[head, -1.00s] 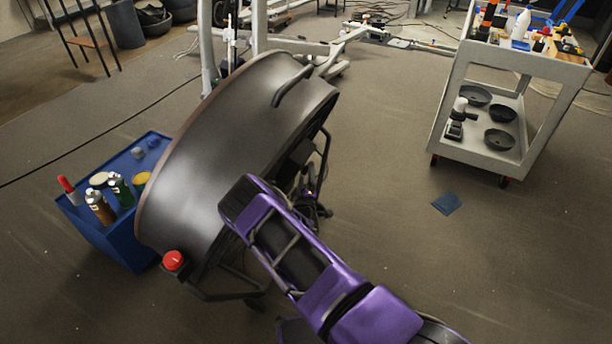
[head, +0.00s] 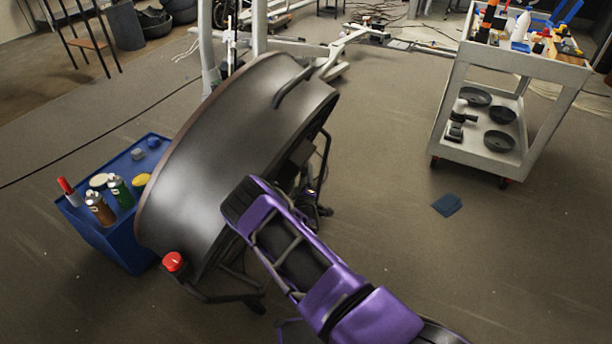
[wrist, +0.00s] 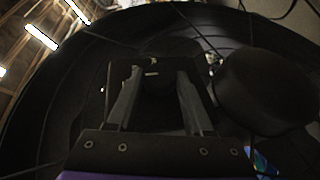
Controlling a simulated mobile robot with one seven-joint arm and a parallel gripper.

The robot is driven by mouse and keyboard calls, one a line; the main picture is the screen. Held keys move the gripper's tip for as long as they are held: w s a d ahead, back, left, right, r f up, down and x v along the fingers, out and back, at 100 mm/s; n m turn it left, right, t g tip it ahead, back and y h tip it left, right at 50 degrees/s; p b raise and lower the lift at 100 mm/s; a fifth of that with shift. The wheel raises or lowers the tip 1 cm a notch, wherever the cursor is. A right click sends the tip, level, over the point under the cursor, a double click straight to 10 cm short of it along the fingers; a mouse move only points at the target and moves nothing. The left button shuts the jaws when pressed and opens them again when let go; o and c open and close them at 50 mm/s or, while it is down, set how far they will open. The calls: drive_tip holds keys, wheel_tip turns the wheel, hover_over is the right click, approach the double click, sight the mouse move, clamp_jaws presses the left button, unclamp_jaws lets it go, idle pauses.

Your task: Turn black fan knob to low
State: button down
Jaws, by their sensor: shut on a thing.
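The large dark drum fan (head: 215,150) stands tilted in the middle of the head view, its black frame to the right. In the wrist view, the black fan knob (wrist: 154,73), with a small pale mark, sits on a dark box inside the round fan housing (wrist: 60,90). My gripper (wrist: 158,82) has one finger on each side of the knob and is shut on it. The picture is dark, so the finger contact and the dial settings cannot be made out. In the head view my purple arm reaches to the fan's rear side and hides the knob and fingers.
A blue cart (head: 125,235) with cans and bottles stands left of the fan. A red knob or button (head: 173,261) is at the fan's lower edge. A grey cart (head: 510,66) stands at the right. A dark round body (wrist: 262,92) is close right of my fingers.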

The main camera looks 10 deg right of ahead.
drive_tip(key=shift+r, duration=0.15)
drive_tip(key=shift+d+r+g+y+p, duration=0.15)
drive_tip(key=shift+r+g+y+p, duration=0.1)
drive_tip(key=shift+g+y+p, duration=0.55)
drive_tip(key=shift+d+r+g+y+p, duration=0.1)
drive_tip(key=shift+g+y+p, duration=0.45)
drive_tip(key=shift+p, duration=0.4)
drive_tip(key=shift+w+d+g+y+p, duration=0.1)
drive_tip(key=shift+d+g+y+p, duration=0.05)
drive_tip(key=shift+g+y+p, duration=0.75)
drive_tip(key=shift+g+y, duration=0.85)
drive_tip(key=shift+y, duration=0.3)
drive_tip(key=shift+c, duration=1.5)
unclamp_jaws()
